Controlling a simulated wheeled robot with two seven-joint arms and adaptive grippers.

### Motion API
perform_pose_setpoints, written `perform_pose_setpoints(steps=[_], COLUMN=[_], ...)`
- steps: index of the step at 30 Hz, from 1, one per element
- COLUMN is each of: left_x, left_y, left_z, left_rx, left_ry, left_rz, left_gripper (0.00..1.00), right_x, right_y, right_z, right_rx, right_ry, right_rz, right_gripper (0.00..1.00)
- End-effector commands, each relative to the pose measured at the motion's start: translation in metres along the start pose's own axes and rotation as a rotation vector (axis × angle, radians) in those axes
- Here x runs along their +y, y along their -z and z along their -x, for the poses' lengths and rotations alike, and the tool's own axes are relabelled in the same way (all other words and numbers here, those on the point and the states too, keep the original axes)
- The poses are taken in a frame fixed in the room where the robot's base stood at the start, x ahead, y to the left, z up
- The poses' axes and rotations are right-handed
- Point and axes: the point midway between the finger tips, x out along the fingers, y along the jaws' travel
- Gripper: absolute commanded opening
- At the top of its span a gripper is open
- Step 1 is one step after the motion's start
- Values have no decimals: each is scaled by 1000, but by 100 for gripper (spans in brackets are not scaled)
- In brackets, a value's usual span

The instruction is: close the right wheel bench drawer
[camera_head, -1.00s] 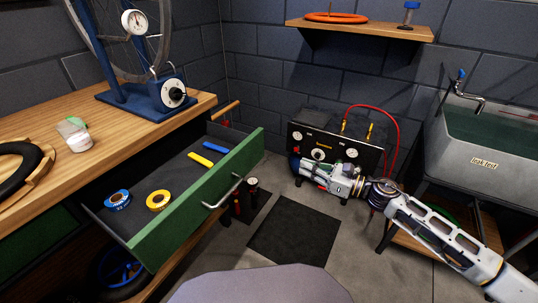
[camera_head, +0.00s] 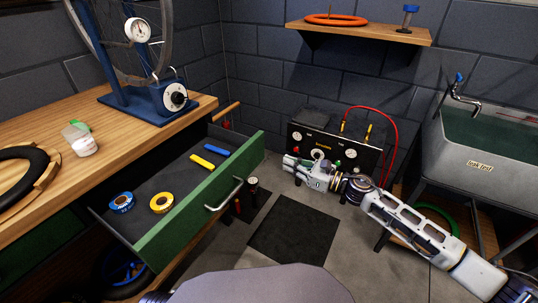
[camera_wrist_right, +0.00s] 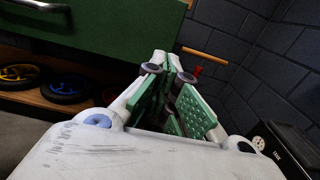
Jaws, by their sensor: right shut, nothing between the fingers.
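The green-fronted drawer (camera_head: 190,222) of the wheel bench stands pulled out, with its metal handle (camera_head: 226,194) on the front. Two tape rolls, one blue and one yellow, and two small bars, yellow and blue, lie inside it. My right gripper (camera_head: 288,165) is to the right of the drawer front, apart from it, in front of the black gauge panel. In the right wrist view its fingers (camera_wrist_right: 167,65) are shut and empty, with the green drawer front (camera_wrist_right: 130,40) beyond them and part of the handle (camera_wrist_right: 40,6) at the upper left. My left gripper is not in view.
The wooden bench top (camera_head: 45,130) carries a blue wheel stand (camera_head: 150,100), a tyre and a small jar. The black gauge panel (camera_head: 335,150) with a red hose stands behind my right arm. A grey sink (camera_head: 490,140) is at the right. A dark mat (camera_head: 293,233) lies on open floor.

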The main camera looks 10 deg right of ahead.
Motion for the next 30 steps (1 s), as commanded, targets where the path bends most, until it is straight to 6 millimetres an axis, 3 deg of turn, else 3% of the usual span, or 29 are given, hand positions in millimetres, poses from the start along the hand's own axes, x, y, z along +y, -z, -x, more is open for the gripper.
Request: perform_pose_setpoints(steps=[18,30], left_x=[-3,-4], left_y=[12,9], left_z=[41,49], left_rx=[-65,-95], left_ry=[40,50], left_rz=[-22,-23], left_gripper=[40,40], right_x=[0,0], right_y=[-1,0], right_z=[-58,-81], right_rx=[0,0], right_ry=[0,-1], right_rz=[-1,0], right_gripper=[0,0])
